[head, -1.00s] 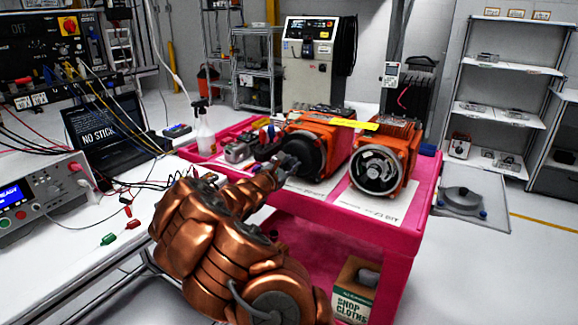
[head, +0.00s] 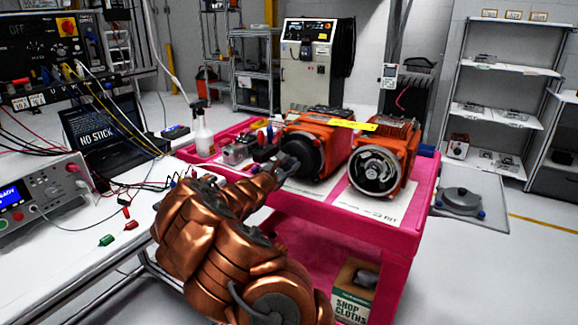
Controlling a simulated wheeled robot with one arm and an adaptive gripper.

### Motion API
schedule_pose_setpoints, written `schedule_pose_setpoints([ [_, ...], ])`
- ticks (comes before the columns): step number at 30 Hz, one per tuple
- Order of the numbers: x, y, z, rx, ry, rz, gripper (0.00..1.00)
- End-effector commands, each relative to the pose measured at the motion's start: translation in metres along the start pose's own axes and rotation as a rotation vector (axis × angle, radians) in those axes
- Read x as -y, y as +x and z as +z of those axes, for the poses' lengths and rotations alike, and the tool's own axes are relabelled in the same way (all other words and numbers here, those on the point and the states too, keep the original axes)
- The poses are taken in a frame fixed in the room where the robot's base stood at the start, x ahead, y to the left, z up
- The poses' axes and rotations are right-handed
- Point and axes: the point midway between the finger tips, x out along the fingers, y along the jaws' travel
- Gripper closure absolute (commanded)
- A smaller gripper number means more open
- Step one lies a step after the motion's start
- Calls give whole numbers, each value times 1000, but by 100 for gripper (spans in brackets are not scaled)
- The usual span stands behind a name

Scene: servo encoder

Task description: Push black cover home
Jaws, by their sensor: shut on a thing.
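The black cover (head: 304,155) is a round black cap at the near end of the left orange servo motor (head: 323,124). It looks seated against the motor's end, but I cannot tell whether a gap is left. My gripper (head: 287,163) is at the cover's left front side, its dark fingers closed at the cover. My copper-coloured arm hides part of the contact. A second orange motor (head: 384,158) stands to the right, with its round end open and its inner parts showing.
Both motors stand on a pink cart (head: 402,238). A spray bottle (head: 203,134) and small parts (head: 236,152) are at the cart's left. A white bench (head: 70,250) with a meter, cables and a laptop (head: 105,128) is at left. A shop cloths box (head: 354,290) is on the lower shelf.

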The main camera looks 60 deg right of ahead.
Motion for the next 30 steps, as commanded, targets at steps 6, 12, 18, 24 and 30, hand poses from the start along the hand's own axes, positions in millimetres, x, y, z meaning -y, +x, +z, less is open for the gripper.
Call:
schedule_pose_setpoints([
  [6, -1, 0, 2, 3, 1, 2, 67],
  [12, -1, 0, 1, 2, 1, 1, 46],
  [18, -1, 0, 1, 1, 1, 1, 38],
  [24, 0, 0, 0, 1, 1, 1, 44],
  [30, 0, 0, 0, 1, 1, 1, 44],
])
